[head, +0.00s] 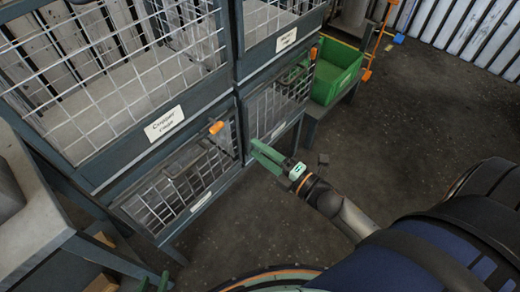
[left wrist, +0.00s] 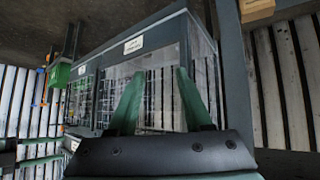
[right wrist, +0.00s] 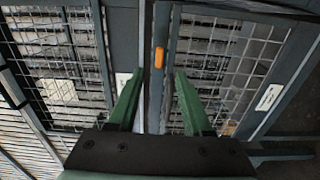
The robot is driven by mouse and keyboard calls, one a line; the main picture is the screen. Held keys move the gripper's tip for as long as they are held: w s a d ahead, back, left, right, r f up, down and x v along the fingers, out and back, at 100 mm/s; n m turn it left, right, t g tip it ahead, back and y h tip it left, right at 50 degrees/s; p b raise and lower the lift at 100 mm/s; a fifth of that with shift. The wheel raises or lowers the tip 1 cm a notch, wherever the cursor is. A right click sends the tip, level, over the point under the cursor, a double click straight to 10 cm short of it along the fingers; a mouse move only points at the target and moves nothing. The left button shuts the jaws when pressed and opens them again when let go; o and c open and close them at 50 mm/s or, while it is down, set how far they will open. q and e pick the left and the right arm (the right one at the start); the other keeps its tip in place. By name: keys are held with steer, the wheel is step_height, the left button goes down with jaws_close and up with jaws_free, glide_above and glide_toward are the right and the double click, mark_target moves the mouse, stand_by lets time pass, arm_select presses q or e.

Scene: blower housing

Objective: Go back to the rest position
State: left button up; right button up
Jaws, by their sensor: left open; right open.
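My right gripper (head: 265,158) reaches in from the right in the head view, in front of the lower wire-mesh cages. Its green fingers are apart and empty in the right wrist view (right wrist: 158,95). An orange latch (right wrist: 159,57) on a dark post lies beyond the gap between the fingers; it also shows in the head view (head: 216,127). My left gripper (head: 153,284) shows only its green fingertips at the bottom edge of the head view. In the left wrist view (left wrist: 156,95) its fingers are apart with nothing between them, facing a labelled cage.
The dark-framed cage rack (head: 238,72) fills the upper left, with a labelled upper cage (head: 165,124). A grey table (head: 35,230) stands at the left. A green bin (head: 350,75) stands beyond the rack. The floor (head: 410,120) to the right is open.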

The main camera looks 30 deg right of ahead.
steer(key=s+a+f+m+g+h+p, duration=0.2)
steer(key=s+m, duration=0.4)
steer(key=m, duration=0.4)
steer(key=s+a+f+m+g+h+p, duration=0.1)
steer(key=s+a+f+m+g+p, duration=0.1)
steer(key=s+f+m+g+p, duration=0.3)
steer(key=s+m+g+p, duration=0.1)
steer(key=s+m, duration=0.1)
steer(key=m, duration=0.2)
steer(key=shift+s+a+m+h, duration=0.15)
steer(key=shift+m+h, duration=0.25)
